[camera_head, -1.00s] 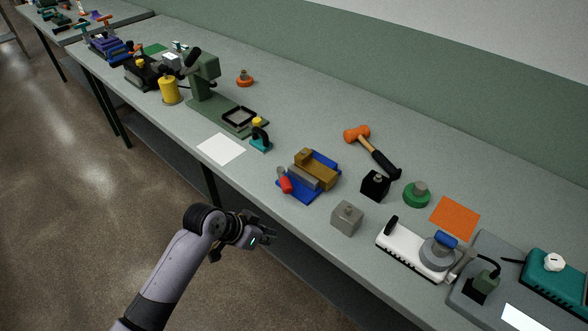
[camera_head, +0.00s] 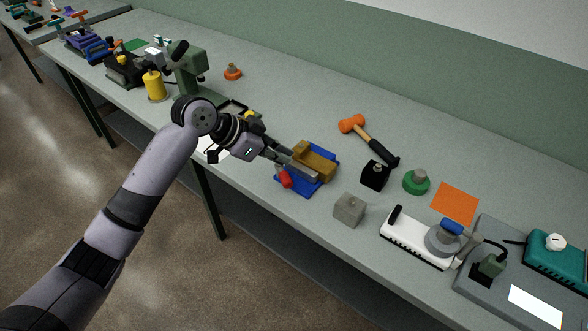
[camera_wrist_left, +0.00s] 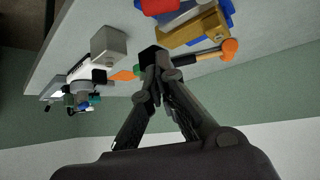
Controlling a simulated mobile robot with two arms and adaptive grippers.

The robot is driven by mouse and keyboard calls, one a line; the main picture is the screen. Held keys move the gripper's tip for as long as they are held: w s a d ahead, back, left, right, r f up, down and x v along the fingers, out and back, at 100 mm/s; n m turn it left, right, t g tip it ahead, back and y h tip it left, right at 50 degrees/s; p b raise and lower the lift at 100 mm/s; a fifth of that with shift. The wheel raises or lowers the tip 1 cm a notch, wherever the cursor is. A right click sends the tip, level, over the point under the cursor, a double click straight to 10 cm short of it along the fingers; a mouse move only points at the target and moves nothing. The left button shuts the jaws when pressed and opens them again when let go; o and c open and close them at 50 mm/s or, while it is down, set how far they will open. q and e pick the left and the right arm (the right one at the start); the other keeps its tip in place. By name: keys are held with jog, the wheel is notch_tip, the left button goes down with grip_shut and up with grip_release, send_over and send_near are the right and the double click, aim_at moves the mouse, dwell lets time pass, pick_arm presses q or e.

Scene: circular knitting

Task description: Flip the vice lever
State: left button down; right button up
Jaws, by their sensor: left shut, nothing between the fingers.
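The vice (camera_head: 316,160) has a blue base, a gold-brown jaw block and a grey block, and sits near the table's front edge. Its lever with a red grip (camera_head: 285,178) points toward the front edge. In the left wrist view the red grip (camera_wrist_left: 160,6) is cut off at the top, near the gold jaw block (camera_wrist_left: 195,28). My left gripper (camera_head: 286,157) is shut and empty, at the vice's left end just behind the red grip in the picture. Whether it touches the vice cannot be told. In the left wrist view its fingertips (camera_wrist_left: 154,58) meet. My right gripper is not in view.
A grey block (camera_head: 350,209) stands right of the vice, with a black block (camera_head: 375,175) behind it. An orange-headed mallet (camera_head: 368,138) lies behind the vice. A green drill press (camera_head: 188,72) stands to the left, with a white sheet partly behind my arm.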

pick_arm(q)
jog(key=x, duration=0.3)
jog(key=p+x, duration=0.1)
jog(key=x, duration=0.2)
jog(key=w+r+p+x, duration=0.1)
jog(key=x, duration=0.2)
jog(key=shift+d, duration=0.3)
jog(key=a+p, duration=0.1)
jog(key=s+a+f+p, duration=0.1)
jog(key=shift+a+f, duration=0.1)
jog(key=shift+a, duration=0.2)
jog(key=shift+s+a+f, duration=0.1)
jog(key=shift+s+a, duration=0.15)
jog(key=shift+a, duration=0.25)
jog(key=shift+d+f, duration=0.1)
